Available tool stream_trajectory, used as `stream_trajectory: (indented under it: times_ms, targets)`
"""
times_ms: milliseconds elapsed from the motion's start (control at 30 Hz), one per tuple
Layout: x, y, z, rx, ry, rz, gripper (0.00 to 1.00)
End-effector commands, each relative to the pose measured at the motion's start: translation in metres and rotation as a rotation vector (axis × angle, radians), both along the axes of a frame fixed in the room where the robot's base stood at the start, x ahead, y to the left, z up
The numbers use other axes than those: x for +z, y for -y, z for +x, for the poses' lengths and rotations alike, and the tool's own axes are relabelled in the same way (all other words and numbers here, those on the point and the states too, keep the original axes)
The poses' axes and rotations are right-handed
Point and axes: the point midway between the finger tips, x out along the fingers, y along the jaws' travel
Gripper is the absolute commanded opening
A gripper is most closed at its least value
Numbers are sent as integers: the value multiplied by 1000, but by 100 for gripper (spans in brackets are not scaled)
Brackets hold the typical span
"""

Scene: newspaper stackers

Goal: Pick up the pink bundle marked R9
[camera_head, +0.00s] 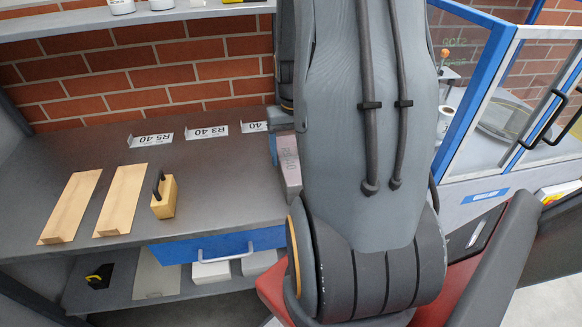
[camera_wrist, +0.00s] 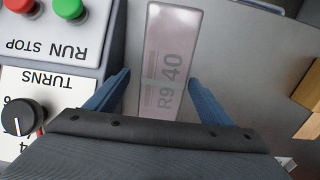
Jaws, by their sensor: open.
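My gripper is open, with one blue finger on each side of the bundle and a visible gap to each. I cannot tell how high the fingertips are above the surface. In the head view, a pinkish block (camera_head: 289,178) shows partly beside my arm, which hides the rest of it.
A control panel (camera_wrist: 62,32) with red and green buttons and a turns dial (camera_wrist: 18,118) stand close left in the wrist view. In the head view, wooden trays (camera_head: 122,200), a yellow block with a dark handle (camera_head: 164,196) and white labels (camera_head: 207,132) lie on the grey bench (camera_head: 235,180).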

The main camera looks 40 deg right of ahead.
Motion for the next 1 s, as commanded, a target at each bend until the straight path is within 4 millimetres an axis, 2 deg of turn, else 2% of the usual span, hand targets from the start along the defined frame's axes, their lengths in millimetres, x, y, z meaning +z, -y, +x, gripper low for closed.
stream_trajectory:
  times_ms: [400,767,867,1000]
  targets:
    - [-42,-4,4,1,-2,1,75]
    - [-50,-4,5,1,1,-1,75]
    - [-50,-4,5,1,1,-1,62]
    - [-50,-4,5,1,1,-1,38]
